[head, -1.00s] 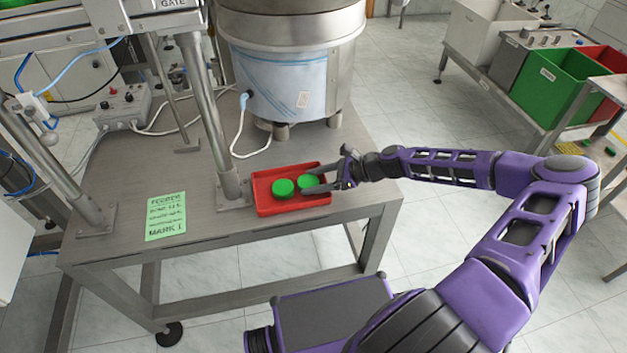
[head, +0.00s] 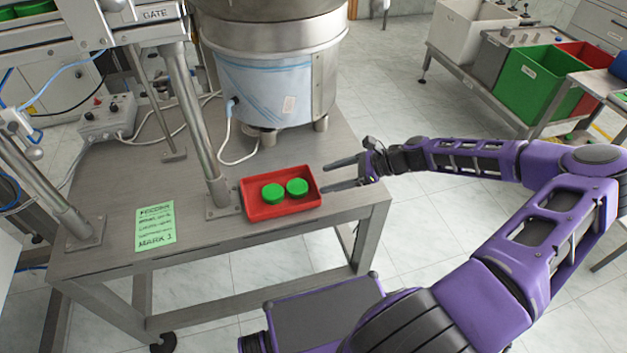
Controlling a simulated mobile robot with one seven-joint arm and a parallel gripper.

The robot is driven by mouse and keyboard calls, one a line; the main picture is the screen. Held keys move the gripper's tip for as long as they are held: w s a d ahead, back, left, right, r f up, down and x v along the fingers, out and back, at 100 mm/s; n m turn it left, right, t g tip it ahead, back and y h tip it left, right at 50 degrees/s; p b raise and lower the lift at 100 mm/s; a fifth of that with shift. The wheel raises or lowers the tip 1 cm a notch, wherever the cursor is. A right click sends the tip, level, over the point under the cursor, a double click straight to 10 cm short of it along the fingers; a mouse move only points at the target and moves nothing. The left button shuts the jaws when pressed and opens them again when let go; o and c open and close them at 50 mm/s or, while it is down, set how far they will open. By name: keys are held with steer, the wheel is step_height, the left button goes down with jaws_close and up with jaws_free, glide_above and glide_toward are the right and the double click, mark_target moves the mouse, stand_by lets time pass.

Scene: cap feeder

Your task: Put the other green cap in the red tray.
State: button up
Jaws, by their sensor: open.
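The red tray (head: 281,213) sits on the metal table near its front right part. Two green caps lie inside it side by side, a left cap (head: 272,193) and a right cap (head: 297,187). My gripper (head: 324,175) is open and empty at the right side of the tray, its two dark fingers pointing left toward the tray rim. The fingertips are apart from both caps; whether they touch the rim I cannot tell.
A steel bowl feeder (head: 275,75) stands behind the tray. A metal post (head: 205,135) rises just left of it. A green note (head: 156,227) lies on the table's front left. A green bin (head: 540,83) and a red bin (head: 597,65) stand at the back right.

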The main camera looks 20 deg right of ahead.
steer(key=shift+v, duration=1.5)
